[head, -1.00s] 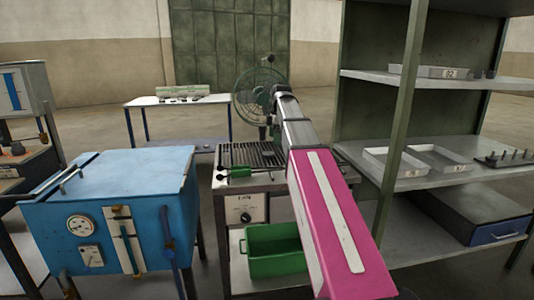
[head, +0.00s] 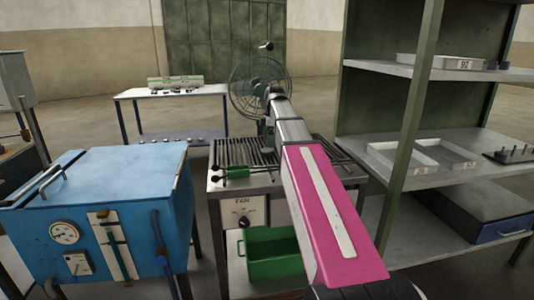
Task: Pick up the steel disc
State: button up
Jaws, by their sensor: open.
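I cannot make out a steel disc for certain in the head view. Several small round pieces (head: 183,141) lie on the low shelf of the far white table, too small to identify. My arm reaches forward over the grill-topped fan stand toward the green fan. My gripper is not visible; the far end of the arm is in front of the fan and hides what lies beyond it.
A blue furnace box (head: 110,175) stands at left. The slatted fan stand (head: 245,185) holds a green bin (head: 270,262) below. A green fan (head: 248,85) stands behind. Right shelves hold a tray marked 92 (head: 430,61), open trays (head: 445,152) and a pin rack (head: 510,155).

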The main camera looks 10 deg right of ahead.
aim_at(267, 150)
jog(key=shift+w+a+f, duration=0.1)
jog(key=shift+a+f, duration=0.05)
jog(key=shift+f, duration=0.8)
jog(key=shift+w+a+f, duration=0.1)
jog(key=shift+f, duration=0.8)
jog(key=shift+w+a+f, duration=0.1)
jog(key=shift+a+f, duration=0.05)
jog(key=shift+f, duration=0.8)
jog(key=c, duration=1.3)
